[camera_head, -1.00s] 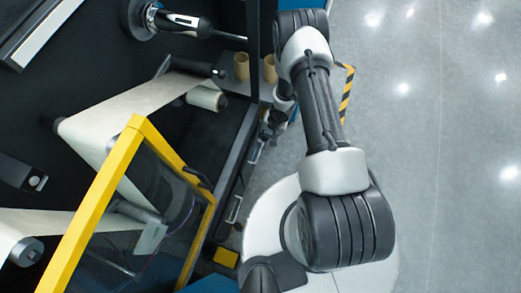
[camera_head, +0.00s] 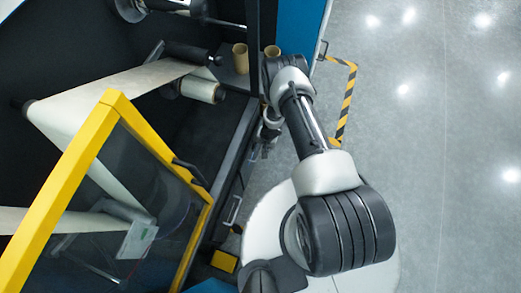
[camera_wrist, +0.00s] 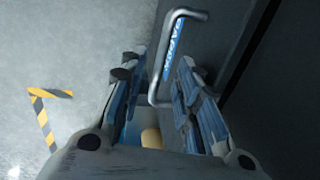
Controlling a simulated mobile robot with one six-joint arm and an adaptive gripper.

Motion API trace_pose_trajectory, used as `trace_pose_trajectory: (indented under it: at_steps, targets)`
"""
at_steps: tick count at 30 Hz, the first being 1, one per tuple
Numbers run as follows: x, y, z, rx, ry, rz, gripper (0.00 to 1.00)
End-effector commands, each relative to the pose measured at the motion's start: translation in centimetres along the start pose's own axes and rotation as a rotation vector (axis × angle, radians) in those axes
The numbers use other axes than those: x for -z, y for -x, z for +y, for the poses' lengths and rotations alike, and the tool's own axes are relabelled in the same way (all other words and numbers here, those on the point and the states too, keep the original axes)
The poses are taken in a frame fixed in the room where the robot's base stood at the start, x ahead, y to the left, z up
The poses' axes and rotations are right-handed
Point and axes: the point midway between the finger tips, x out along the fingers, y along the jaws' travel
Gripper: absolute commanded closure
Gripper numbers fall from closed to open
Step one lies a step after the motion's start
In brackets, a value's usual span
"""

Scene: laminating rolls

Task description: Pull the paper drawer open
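The drawer front (camera_wrist: 222,35) is a dark panel in the wrist view, with a blue label bearing light lettering. A grey metal bar handle (camera_wrist: 163,58) stands out from it, running down the picture. My gripper (camera_wrist: 160,72) is open, with one finger on each side of the handle in the picture. No clear contact shows, and the depth gap cannot be told. In the head view my gripper (camera_head: 263,146) is small, beside the dark lower front of the machine, and its handle is hard to make out there. The drawer looks shut.
A yellow-framed guard door (camera_head: 62,190) fills the lower left. Paper webs and a roll (camera_head: 203,90) lie behind it. Cardboard tubes (camera_head: 240,58) stand on a shelf above my gripper. Another handle (camera_head: 234,209) sits lower. Grey floor (camera_head: 440,150) at right is clear, with striped tape (camera_head: 346,105).

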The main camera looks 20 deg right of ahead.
Motion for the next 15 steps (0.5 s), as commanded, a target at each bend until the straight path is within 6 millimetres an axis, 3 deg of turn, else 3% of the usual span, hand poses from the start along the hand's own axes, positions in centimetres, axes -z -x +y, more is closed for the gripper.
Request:
trace_pose_trajectory:
  at_steps: [3,13,15]
  targets:
    - [0.0,-1.03,0.04,0.0,0.0,0.0,0.7]
    - [0.01,-1.13,0.01,-0.001,0.0,0.0,0.7]
    - [0.01,-1.13,0.01,-0.001,0.0,0.0,0.75]
